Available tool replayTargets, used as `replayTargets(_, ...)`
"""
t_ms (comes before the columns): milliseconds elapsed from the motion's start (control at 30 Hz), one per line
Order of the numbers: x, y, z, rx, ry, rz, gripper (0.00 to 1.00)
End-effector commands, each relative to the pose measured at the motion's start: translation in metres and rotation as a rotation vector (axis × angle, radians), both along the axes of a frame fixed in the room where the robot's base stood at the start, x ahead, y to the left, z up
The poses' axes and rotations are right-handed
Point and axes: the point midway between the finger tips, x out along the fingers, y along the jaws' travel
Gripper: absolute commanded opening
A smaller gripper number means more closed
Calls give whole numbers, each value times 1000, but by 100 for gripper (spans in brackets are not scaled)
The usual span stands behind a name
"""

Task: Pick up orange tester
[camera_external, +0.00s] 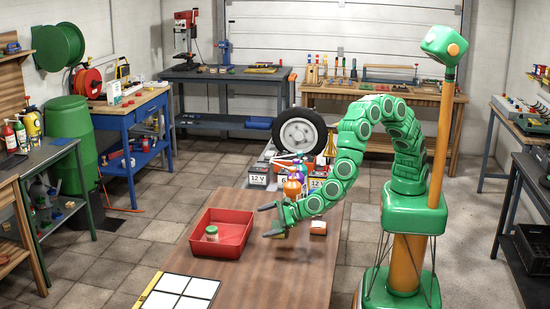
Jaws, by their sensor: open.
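My gripper (270,220) is open and empty above the brown table, its fingers pointing left toward the red tray. An orange object (292,188) with a purple part at its top stands just behind my gripper, in front of the batteries. It may be the orange tester, but it is too small to be sure. A small orange-brown block (318,227) with a pale top lies on the table to the right of my gripper. I cannot tell whether my gripper touches anything.
The red tray (246,220) holds a small jar with a green lid (212,233). A white panelled board (182,292) lies at the table's front left. Several batteries (258,174) and a wheel (299,131) stand at the back. The brown table's front (275,285) is clear.

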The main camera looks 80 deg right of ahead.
Motion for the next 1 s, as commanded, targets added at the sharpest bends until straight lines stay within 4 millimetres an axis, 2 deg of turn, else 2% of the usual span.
replayTargets(33,-18,0,-3,-84,-2,28,98)
replayTargets(267,-83,-19,-11,-511,-20,139,98)
replayTargets(600,-172,-65,-11,-1189,-27,312,98)
replayTargets(800,-216,-97,0,-1592,-21,407,98)
replayTargets(1000,-242,-120,11,-1872,-11,461,98)
